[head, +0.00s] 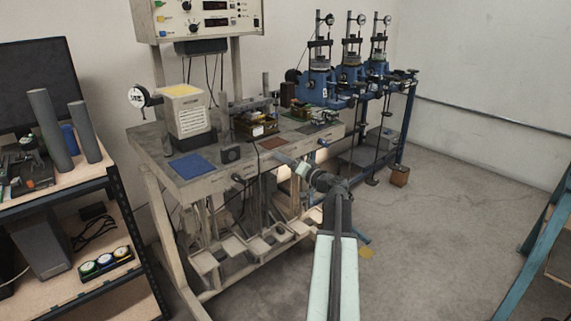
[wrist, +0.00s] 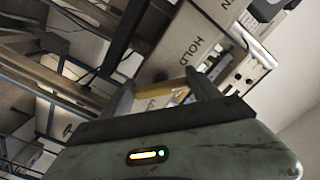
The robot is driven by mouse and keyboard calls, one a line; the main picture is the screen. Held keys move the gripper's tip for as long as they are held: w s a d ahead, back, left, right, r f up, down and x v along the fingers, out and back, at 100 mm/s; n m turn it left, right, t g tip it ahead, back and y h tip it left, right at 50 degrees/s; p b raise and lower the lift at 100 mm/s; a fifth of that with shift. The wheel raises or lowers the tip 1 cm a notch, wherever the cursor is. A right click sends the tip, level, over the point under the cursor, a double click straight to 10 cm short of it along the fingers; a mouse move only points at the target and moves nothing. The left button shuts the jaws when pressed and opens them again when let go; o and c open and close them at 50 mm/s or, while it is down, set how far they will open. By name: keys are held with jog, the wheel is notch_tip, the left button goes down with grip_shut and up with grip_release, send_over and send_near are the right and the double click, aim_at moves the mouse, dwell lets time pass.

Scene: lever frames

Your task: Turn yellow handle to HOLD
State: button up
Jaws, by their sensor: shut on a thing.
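In the wrist view, the yellow handle (wrist: 167,99) shows as a short yellow piece between the two fingers of my gripper (wrist: 164,88). The gripper is shut on it; the gripper's body hides much of the handle. Part of another label (wrist: 229,20) shows higher up, cut off. In the head view, my gripper (head: 288,162) is at the front edge of the workbench (head: 215,183); I cannot make out the handle there.
A shelf unit (head: 85,290) stands at the left. A blue frame (head: 530,240) stands at the right. The floor (head: 440,210) between is mostly clear.

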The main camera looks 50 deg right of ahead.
jog(key=o, duration=1.4)
jog(key=shift+w+d, duration=0.1)
jog(key=s, duration=0.7)
jog(key=shift+s+a, duration=0.35)
jog(key=shift+s, duration=0.05)
